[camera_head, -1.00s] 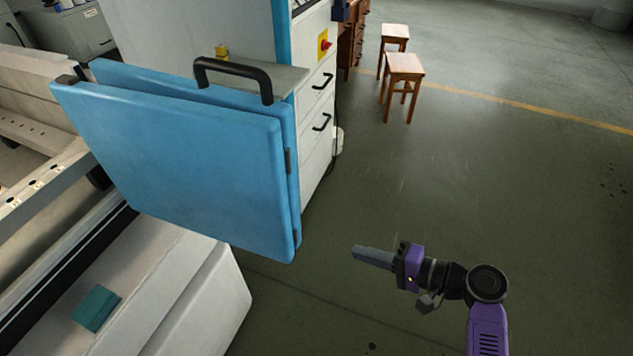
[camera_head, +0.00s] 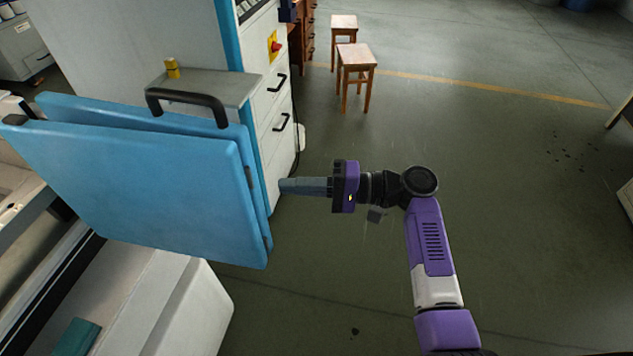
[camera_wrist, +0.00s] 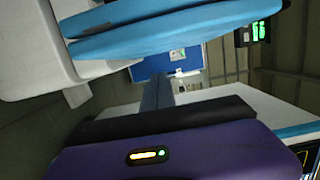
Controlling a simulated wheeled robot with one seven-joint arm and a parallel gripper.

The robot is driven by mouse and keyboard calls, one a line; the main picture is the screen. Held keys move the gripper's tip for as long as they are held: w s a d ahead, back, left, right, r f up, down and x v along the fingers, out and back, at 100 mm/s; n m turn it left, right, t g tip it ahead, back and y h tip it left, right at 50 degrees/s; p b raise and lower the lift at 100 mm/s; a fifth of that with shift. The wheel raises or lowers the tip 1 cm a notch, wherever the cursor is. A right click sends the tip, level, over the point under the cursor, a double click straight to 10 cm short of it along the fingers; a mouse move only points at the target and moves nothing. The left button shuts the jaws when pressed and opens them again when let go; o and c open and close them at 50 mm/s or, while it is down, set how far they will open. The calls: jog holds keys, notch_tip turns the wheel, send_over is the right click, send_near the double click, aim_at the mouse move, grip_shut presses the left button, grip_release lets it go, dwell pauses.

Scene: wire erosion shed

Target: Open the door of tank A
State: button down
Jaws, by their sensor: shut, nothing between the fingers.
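Two blue door panels stand almost parallel on the left of the head view, a front panel (camera_head: 130,185) and a rear panel (camera_head: 185,127) partly hidden behind it. A black bar handle (camera_head: 188,97) rises at the rear panel's top edge. No label shows which belongs to tank A. Small dark hinge-like pieces sit on the right edge. My gripper (camera_head: 284,187) is shut and empty, pointing left, just right of the panels with a visible gap in the picture. In the wrist view, my fingers (camera_wrist: 157,92) are together below a blue panel (camera_wrist: 175,30).
A white cabinet with drawers (camera_head: 278,130) and a red switch (camera_head: 275,46) stands behind the panels. A grey shelf (camera_head: 215,83) juts out near the handle. Wooden stools (camera_head: 356,62) stand farther back. A teal block (camera_head: 78,338) lies bottom left. The floor to the right is clear.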

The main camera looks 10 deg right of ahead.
jog(key=shift+s+a+p, duration=0.95)
jog(key=shift+s+a, duration=0.7)
jog(key=shift+s, duration=0.1)
